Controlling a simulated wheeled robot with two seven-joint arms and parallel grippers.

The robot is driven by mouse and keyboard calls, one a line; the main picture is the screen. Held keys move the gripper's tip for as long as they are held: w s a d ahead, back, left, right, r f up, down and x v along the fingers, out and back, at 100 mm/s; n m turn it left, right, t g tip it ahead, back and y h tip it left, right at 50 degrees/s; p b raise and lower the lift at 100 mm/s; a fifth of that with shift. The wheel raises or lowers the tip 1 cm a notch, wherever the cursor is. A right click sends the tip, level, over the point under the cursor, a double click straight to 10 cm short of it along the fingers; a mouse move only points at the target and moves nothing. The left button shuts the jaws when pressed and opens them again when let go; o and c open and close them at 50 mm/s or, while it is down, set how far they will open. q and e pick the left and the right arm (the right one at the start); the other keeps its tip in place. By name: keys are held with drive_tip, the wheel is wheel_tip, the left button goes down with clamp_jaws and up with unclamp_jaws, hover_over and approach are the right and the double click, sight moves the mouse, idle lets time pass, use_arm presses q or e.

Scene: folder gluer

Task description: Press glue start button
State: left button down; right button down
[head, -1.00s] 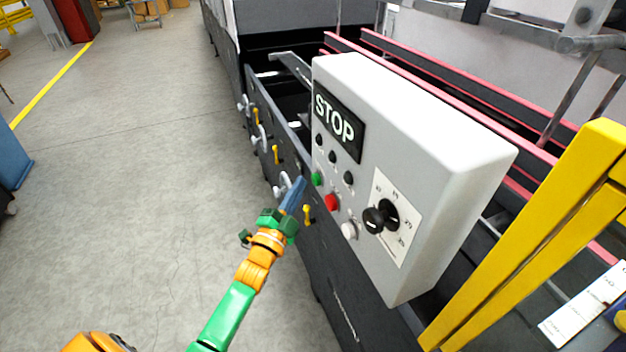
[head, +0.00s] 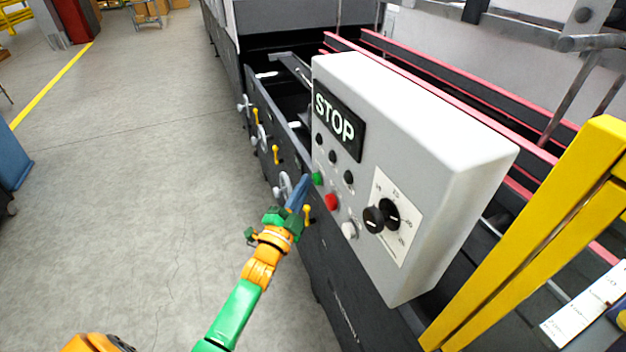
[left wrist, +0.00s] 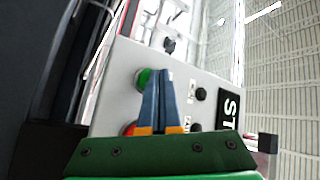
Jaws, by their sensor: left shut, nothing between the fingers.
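The control box (head: 440,130) is light grey with a STOP display (head: 335,121) on its face. A green button (head: 317,178) sits low on the face at the left, with a red button (head: 331,202) and a white button (head: 349,229) in a row beyond it. My left gripper (head: 303,181) is shut and empty, its blue fingertips just left of the green button. In the left wrist view the closed fingers (left wrist: 160,75) point at the panel beside the green button (left wrist: 142,78), with the red button (left wrist: 128,129) partly hidden. Contact cannot be told. My right gripper is not in view.
Several black knobs (head: 348,177) and a large black dial (head: 381,217) are on the same panel. A yellow guard rail (head: 540,220) stands at the right. Silver and yellow handles (head: 260,137) stick out from the machine side. Open floor (head: 130,190) lies to the left.

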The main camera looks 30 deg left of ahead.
use_arm(q)
drive_tip(key=shift+w+d, duration=0.2)
idle(0.3)
drive_tip(key=shift+a, duration=0.1)
drive_tip(key=shift+s+a+p, duration=0.3)
drive_tip(key=shift+s+a, duration=0.2)
drive_tip(key=shift+s, duration=0.2)
drive_tip(key=s+a+p, duration=0.1)
drive_tip(key=s+a, duration=0.2)
drive_tip(key=shift+s+a, duration=0.1)
drive_tip(key=shift+s, duration=0.3)
idle(0.7)
